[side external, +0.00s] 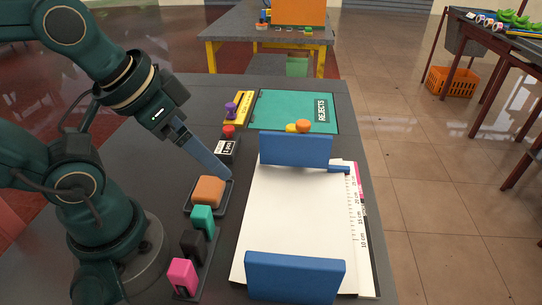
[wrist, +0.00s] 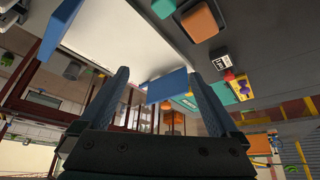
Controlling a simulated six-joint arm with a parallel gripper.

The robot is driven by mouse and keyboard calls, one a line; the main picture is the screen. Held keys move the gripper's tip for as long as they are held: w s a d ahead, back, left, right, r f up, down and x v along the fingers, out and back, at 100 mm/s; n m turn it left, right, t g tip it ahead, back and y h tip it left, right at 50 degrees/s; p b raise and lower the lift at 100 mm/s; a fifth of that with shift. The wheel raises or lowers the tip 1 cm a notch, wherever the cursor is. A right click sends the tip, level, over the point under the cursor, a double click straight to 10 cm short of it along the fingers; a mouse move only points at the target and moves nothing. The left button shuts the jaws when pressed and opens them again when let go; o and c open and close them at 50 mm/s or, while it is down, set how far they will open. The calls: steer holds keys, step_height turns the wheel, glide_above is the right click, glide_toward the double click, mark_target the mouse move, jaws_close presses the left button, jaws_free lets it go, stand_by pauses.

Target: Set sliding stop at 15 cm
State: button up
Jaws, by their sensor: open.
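The sliding stop, an upright blue plate (side external: 295,149), stands across the far end of the white board (side external: 290,212). Its small blue side tab (side external: 339,169) reaches the scale (side external: 360,215) on the right edge, beyond the 15 cm mark and near the scale's far end. In the wrist view the stop (wrist: 168,87) shows beyond my fingers. A second blue plate (side external: 295,277) stands at the board's near end. My gripper (side external: 226,176) is open and empty, left of the board, near the brown block and apart from the stop. The side view shows its fingers overlapped.
Left of the board are a brown block (side external: 209,190) in a black tray, teal (side external: 203,219), black and pink (side external: 183,276) blocks, and a box with a red top (side external: 228,132). A green rejects mat (side external: 285,108) lies behind, with orange and yellow pieces at its front edge.

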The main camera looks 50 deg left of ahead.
steer(key=c, duration=0.5)
steer(key=shift+o, duration=0.2)
steer(key=w+a+r+n+t+y, duration=0.2)
steer(key=w+a+r+n, duration=0.1)
steer(key=w+a+n, duration=0.15)
steer(key=y, duration=0.1)
glide_toward(304, 123)
steer(key=x, duration=0.4)
steer(key=shift+s+f+t+y, duration=0.15)
steer(key=shift+t+y, duration=0.15)
steer(key=shift+x, duration=2.3)
